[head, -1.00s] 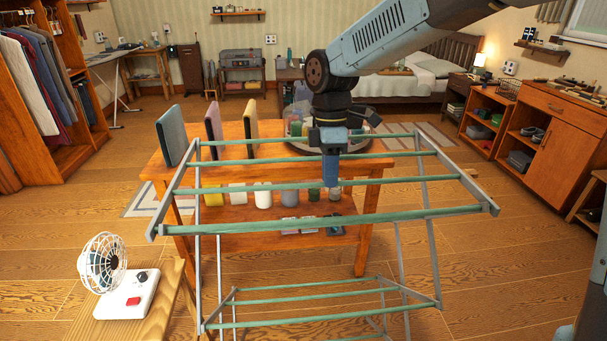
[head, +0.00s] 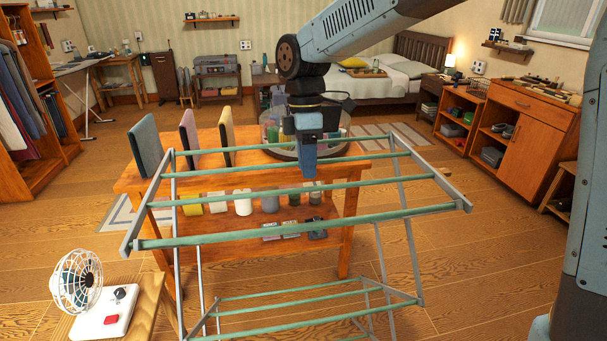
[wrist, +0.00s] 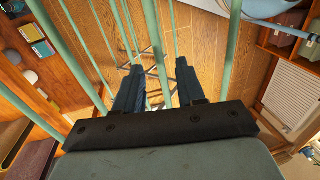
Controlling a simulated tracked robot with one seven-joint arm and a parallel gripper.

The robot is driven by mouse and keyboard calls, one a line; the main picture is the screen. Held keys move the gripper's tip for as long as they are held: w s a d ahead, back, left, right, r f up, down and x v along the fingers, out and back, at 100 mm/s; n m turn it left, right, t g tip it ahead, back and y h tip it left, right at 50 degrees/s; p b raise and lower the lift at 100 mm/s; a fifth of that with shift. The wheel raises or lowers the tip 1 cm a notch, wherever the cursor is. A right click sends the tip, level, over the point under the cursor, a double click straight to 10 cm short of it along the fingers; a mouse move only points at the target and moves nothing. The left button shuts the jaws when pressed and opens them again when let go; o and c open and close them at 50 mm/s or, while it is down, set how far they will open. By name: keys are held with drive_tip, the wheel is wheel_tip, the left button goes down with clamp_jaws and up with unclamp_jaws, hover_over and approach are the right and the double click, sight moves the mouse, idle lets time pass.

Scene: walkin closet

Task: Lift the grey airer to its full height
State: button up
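The grey airer (head: 411,257) stands in front of me with green rods across its upper rack (head: 352,222) and lower rack (head: 318,291). Its upper rack is roughly level with the wooden table behind it. My gripper (head: 308,174) points down at the middle of the upper rack, among its rods. In the wrist view my gripper's two dark fingers (wrist: 158,88) stand apart, with a green rod (wrist: 157,48) showing in the gap. Whether this rod lies between the fingertips or below them is hard to tell. Wider rods pass on either side.
The wooden table (head: 358,173) with upright panels (head: 146,147) and a round tray (head: 345,151) stands close behind the airer. A white fan (head: 78,281) sits on a stool at the left front. Cabinets (head: 536,140) line the right. Floor is clear between airer and cabinets.

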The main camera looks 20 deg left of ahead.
wheel_tip(320, 180, up, 10)
drive_tip(key=w, duration=0.1)
drive_tip(key=shift+w+a, duration=0.35)
drive_tip(key=shift+a, duration=0.1)
drive_tip(key=s+d+r+m+t, duration=0.1)
drive_tip(key=s+d+m+t, duration=0.1)
drive_tip(key=d+m, duration=0.65)
drive_tip(key=s+d+r+m+t, duration=0.1)
drive_tip(key=d+m+t, duration=0.15)
drive_tip(key=d, duration=1.15)
drive_tip(key=s+d+f+m+t, duration=0.1)
drive_tip(key=s+d+f+m, duration=0.1)
drive_tip(key=s+d+m, duration=0.3)
drive_tip(key=s+d+f+m+t+y, duration=0.1)
drive_tip(key=s+d+f+m+t, duration=0.1)
drive_tip(key=s+d+m, duration=0.4)
drive_tip(key=shift+d+f+m, duration=0.5)
drive_tip(key=shift+d+m, duration=0.1)
drive_tip(key=shift+d, duration=2.3)
drive_tip(key=shift+s, duration=0.1)
